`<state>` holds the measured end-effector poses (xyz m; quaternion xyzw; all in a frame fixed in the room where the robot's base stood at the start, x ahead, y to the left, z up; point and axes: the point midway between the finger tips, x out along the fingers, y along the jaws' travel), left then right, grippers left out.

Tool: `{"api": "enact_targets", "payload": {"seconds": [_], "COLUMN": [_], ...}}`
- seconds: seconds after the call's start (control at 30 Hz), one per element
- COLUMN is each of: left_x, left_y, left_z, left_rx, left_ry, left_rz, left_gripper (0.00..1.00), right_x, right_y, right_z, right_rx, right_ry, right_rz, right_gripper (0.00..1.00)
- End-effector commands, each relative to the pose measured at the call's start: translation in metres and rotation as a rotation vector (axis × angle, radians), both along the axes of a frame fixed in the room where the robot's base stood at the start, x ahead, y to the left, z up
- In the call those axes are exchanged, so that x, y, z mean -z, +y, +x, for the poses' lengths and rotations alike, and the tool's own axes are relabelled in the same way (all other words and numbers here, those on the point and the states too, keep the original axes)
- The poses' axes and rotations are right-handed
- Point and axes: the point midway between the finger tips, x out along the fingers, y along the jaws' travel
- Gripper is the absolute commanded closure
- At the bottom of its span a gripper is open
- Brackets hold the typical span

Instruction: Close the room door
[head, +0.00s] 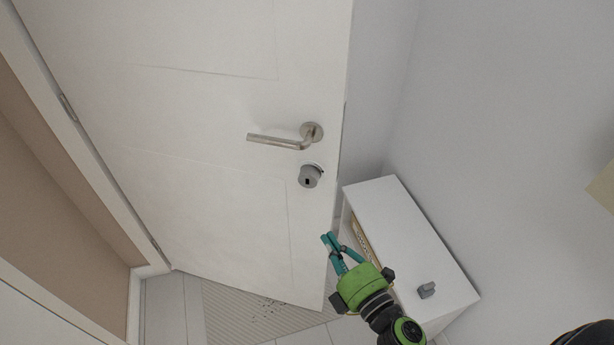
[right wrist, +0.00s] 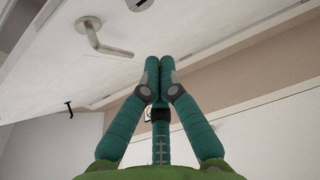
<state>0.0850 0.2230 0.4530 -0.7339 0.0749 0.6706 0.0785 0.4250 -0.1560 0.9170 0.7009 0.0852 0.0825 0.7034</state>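The white room door (head: 210,110) stands open, with hinges on its left side and its free edge toward the right. A metal lever handle (head: 285,137) and a round grey lock (head: 310,176) sit near that free edge. My right gripper (head: 328,239) is below the lock, by the door's free edge; I cannot tell if it touches the door. Its teal fingers are together and empty, as the right wrist view (right wrist: 153,62) shows. The handle also shows there (right wrist: 105,42), left of the fingertips. My left gripper is not in view.
A low white cabinet (head: 400,235) stands against the wall right of the door, with a small grey object (head: 427,290) on top. A striped mat (head: 235,312) lies on the floor under the door. The doorway frame (head: 75,125) is at the left.

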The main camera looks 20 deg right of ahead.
Motion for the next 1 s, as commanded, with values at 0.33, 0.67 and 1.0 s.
{"api": "enact_targets", "payload": {"seconds": [0.33, 0.67, 1.0], "left_x": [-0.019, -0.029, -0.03], "left_y": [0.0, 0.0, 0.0], "left_z": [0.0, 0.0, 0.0], "left_rx": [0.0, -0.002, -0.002], "left_ry": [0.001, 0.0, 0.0], "left_rz": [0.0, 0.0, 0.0], "left_gripper": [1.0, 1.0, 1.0], "right_x": [-0.004, -0.001, 0.0], "right_y": [0.014, 0.013, 0.003], "right_z": [0.055, 0.114, 0.13], "right_rx": [0.0, 0.0, -0.001], "right_ry": [-0.004, -0.003, -0.001], "right_rz": [0.002, 0.001, 0.002], "right_gripper": [1.0, 1.0, 1.0]}}
